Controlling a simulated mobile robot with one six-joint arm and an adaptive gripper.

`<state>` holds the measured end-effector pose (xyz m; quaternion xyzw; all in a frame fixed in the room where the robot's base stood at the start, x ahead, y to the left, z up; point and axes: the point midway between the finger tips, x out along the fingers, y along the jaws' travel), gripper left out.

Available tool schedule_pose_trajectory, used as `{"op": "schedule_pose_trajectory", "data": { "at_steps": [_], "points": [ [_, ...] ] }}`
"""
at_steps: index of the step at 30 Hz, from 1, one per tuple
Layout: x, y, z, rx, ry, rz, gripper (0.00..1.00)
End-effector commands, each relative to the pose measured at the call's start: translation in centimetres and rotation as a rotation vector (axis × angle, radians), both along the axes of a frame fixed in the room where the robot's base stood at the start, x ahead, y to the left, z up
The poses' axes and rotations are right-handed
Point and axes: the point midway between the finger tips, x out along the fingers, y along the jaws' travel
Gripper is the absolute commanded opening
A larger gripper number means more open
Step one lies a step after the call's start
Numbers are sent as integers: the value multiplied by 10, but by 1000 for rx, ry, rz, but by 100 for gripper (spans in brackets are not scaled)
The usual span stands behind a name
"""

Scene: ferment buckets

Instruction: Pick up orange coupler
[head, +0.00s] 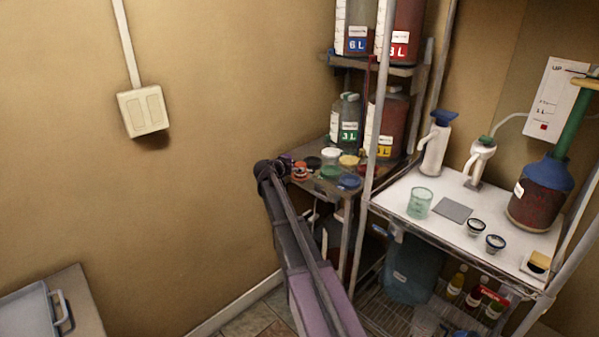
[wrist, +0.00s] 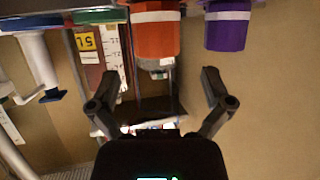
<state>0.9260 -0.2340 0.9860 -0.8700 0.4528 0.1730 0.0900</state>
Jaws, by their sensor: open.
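The orange coupler (wrist: 155,32) shows large at the top middle of the wrist view, with a pale band around it; its upper end is cut off by the frame edge. In the head view a small orange thing (head: 300,172), likely the same coupler, sits at the left end of the small side table. My gripper (wrist: 159,75) is open and empty, its two fingers spread apart just short of the orange coupler, which lies roughly between them in the picture. In the head view my gripper (head: 284,164) is small and partly hidden at the table's left edge.
A purple coupler (wrist: 228,27) with a pale band stands close beside the orange one. The side table (head: 326,187) also holds jars, lids and bottles. A metal rack post (head: 377,120) and a white worktop (head: 395,200) are to the right; bare wall is left.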

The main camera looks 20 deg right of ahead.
Motion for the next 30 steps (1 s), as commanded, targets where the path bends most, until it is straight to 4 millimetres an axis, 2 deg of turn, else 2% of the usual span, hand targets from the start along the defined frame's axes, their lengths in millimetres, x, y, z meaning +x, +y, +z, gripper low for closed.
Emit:
{"op": "schedule_pose_trajectory", "data": {
  "at_steps": [15,30],
  "points": [
    [23,-40,-18,0,0,0,100],
    [23,-40,-18,0,0,0,100]
  ]
}}
